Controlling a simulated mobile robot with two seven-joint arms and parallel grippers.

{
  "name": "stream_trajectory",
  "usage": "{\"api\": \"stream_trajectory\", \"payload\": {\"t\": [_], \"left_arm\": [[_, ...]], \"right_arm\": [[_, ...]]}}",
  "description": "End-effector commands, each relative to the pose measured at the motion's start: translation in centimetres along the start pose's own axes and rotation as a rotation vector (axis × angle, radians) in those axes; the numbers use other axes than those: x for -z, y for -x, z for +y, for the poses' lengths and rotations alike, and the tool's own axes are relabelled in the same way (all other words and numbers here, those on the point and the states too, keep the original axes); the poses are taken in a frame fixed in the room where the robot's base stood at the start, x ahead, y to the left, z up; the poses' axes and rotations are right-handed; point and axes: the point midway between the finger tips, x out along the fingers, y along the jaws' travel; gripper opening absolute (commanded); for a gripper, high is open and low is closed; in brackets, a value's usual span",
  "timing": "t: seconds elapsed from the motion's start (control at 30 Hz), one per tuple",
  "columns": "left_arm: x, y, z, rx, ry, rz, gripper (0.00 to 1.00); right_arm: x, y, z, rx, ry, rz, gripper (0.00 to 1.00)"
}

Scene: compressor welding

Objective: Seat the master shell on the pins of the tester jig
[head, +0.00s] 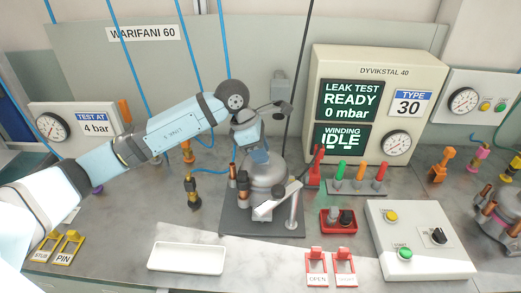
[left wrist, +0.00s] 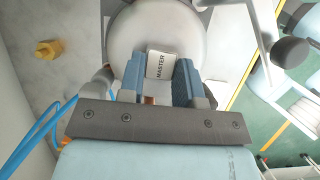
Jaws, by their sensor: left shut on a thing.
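The master shell (head: 264,178) is a grey metal dome at the tester jig (head: 238,221), a dark plate with upright posts. In the left wrist view the shell (left wrist: 126,40) is a pale round body with a tag reading MASTER (left wrist: 160,65) between my fingers. My left gripper (head: 260,156) is above the dome, its blue fingers shut on the shell's top; it also shows in the left wrist view (left wrist: 160,82). The pins are hidden beneath the shell, so I cannot tell whether it is fully seated. My right gripper is not in view.
The tester (head: 358,62) behind reads READY, 0 mbar and IDLE. A white tray (head: 186,256), red OPEN and SHORT holders (head: 330,268) and a button box (head: 420,240) are in front. Coloured handles (head: 358,178) stand right of the jig. Blue hoses hang behind.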

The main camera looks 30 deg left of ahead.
Motion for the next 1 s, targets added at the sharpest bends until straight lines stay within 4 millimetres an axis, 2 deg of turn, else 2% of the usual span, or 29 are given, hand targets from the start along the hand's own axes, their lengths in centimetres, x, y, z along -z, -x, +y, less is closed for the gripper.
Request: {"api": "stream_trajectory", "payload": {"t": [1.0], "left_arm": [[1.1, -2.7, 0.1, -0.002, 0.000, -0.002, 0.00]], "right_arm": [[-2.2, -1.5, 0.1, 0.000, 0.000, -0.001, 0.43]]}}
